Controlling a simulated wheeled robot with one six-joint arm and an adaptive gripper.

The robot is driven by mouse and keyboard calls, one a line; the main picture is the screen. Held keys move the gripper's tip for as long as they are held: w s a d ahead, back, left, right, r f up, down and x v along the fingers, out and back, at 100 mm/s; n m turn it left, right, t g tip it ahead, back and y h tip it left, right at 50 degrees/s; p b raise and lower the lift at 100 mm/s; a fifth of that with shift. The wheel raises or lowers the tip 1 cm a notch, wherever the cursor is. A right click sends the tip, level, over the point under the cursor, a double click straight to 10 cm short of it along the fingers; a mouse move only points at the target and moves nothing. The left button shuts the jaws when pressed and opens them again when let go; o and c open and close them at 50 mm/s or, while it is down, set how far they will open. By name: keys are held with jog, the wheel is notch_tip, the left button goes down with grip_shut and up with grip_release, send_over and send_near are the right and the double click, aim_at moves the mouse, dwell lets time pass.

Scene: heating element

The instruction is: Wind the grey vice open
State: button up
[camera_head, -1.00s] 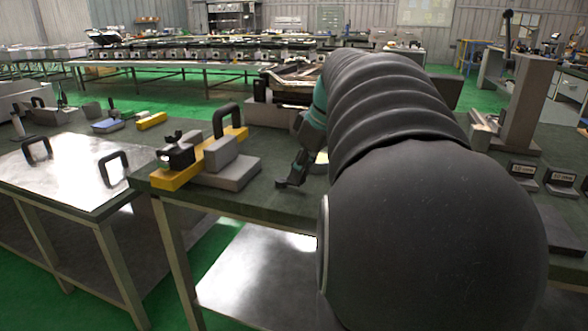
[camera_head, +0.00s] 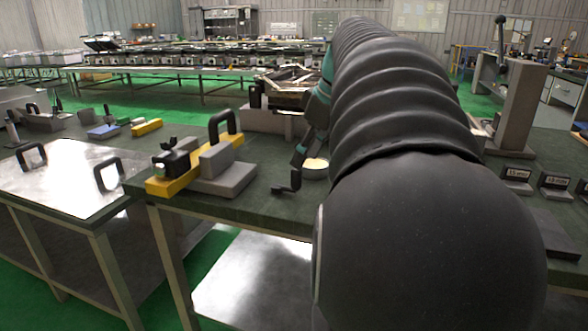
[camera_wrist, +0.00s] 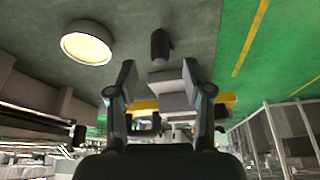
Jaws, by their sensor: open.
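The grey vice (camera_head: 225,178) appears to be the grey base and block beside a yellow bar (camera_head: 165,187) on the dark bench, left of my arm. A black part (camera_head: 172,163) sits on the bar's near end. A black loop handle (camera_head: 214,125) stands behind the block. In the wrist view a grey block (camera_wrist: 174,84) and a black cylinder (camera_wrist: 160,45) show beyond and between my fingers. My gripper (camera_wrist: 158,72) is open, its fingers apart and nothing seen held.
A round pale-topped disc (camera_head: 314,168) lies on the bench close to my gripper; it also shows in the wrist view (camera_wrist: 87,45). A lower metal table (camera_head: 72,172) with black handles stands at the left. A grey upright (camera_head: 522,105) and small labelled blocks (camera_head: 516,177) are at the right.

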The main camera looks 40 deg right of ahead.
jog(key=v, duration=0.5)
jog(key=shift+s+r, duration=0.15)
jog(key=shift+r, duration=0.15)
